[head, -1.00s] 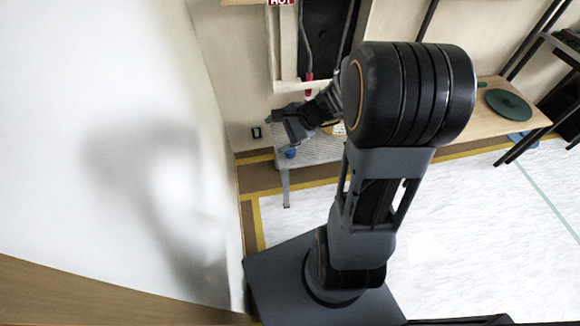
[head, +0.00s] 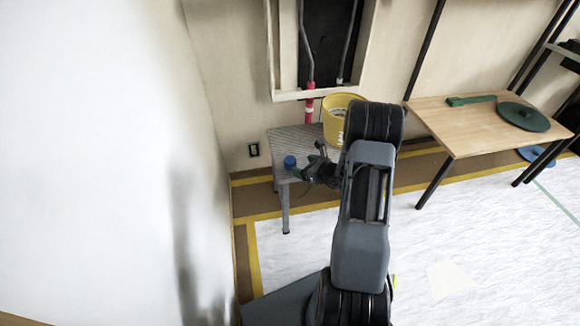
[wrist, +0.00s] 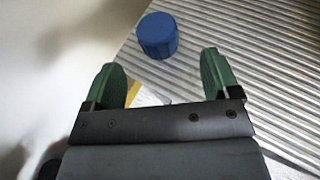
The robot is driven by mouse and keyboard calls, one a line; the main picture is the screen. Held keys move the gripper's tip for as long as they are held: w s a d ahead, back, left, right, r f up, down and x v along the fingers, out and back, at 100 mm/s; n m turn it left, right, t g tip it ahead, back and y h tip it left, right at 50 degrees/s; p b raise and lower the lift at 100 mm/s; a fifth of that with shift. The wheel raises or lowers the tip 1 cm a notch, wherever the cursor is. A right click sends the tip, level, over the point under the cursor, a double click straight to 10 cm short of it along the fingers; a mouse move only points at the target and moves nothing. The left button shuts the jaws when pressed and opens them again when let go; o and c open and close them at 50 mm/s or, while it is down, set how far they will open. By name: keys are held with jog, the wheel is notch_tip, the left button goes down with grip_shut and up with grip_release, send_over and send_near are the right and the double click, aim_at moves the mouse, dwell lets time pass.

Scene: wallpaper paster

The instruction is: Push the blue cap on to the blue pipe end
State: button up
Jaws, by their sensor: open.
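The blue cap (head: 290,162) stands on the near left part of the ribbed grey table (head: 284,142). In the wrist view the cap (wrist: 157,35) is ahead of the green fingertips, centred roughly between them and not enclosed. My gripper (wrist: 162,72) is open and empty. In the head view my gripper (head: 301,173) is just right of the cap, low over the table's front edge. Two grey pipes hang in the wall recess, the left one (head: 306,50) with a red lower part (head: 309,105). I cannot make out a blue pipe end.
A yellow bucket (head: 338,108) stands at the back right of the grey table, close behind my arm. A white wall (head: 120,150) rises on the left. A wooden table (head: 470,120) with a green disc (head: 523,117) is at the right. The floor between is clear.

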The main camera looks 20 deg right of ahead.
aim_at(295, 163)
jog(key=shift+b+x, duration=0.3)
jog(key=shift+x, duration=1.2)
jog(key=b+x, duration=0.1)
jog(key=x, duration=0.3)
jog(key=shift+s+a+f+b, duration=0.1)
jog(key=shift+a+b, duration=0.1)
jog(key=shift+b, duration=0.15)
jog(key=shift+w+a+f, duration=0.1)
jog(key=shift+w+a, duration=0.1)
jog(key=shift+w, duration=0.3)
jog(key=c, duration=1)
